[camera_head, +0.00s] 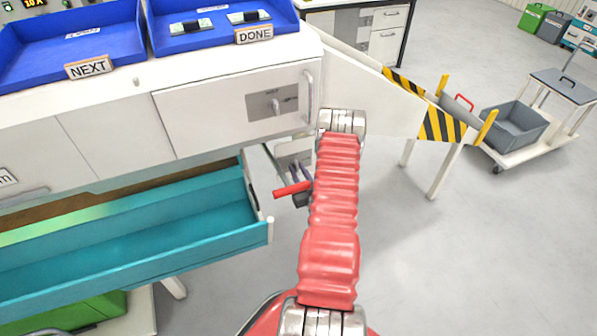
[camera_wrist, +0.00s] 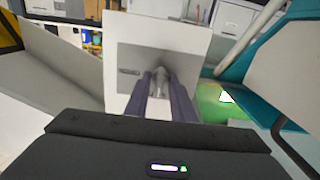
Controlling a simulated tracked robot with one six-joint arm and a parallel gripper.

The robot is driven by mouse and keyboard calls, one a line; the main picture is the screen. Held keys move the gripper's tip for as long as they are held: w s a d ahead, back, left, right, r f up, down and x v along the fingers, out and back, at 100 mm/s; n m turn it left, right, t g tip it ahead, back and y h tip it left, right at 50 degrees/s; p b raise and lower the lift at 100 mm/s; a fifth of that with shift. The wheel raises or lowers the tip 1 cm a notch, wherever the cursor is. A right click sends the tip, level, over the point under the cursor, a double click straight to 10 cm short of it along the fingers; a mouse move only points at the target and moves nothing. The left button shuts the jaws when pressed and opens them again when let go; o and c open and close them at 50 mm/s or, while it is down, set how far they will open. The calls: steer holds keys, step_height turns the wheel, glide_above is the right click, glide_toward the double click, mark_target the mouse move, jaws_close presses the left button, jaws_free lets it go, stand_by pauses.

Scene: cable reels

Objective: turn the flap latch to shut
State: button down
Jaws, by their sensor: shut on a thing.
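The flap is a small white panel with a grey plate (camera_wrist: 132,57) in the wrist view, and the latch, a grey metal knob (camera_wrist: 160,77), is on that plate. My gripper (camera_wrist: 163,85) has its two dark fingers on either side of the knob and is shut on it. The fingers cover part of the knob, so its exact turn is hard to tell. In the head view the small white flap (camera_head: 293,147) shows left of my red arm, with my gripper (camera_head: 296,172) just below it, partly hidden by the arm.
An open teal drawer (camera_head: 258,235) sticks out left of my gripper. A white chute with striped edges (camera_head: 395,105) runs right, toward a trolley bin (camera_head: 515,125).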

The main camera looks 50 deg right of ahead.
steer(key=shift+s+f, duration=0.1)
steer(key=c, duration=1.8)
jaws_free()
steer(key=shift+c, duration=0.2)
steer(key=v, duration=1.3)
steer(key=shift+s+a, duration=0.15)
steer(key=shift+s, duration=0.2)
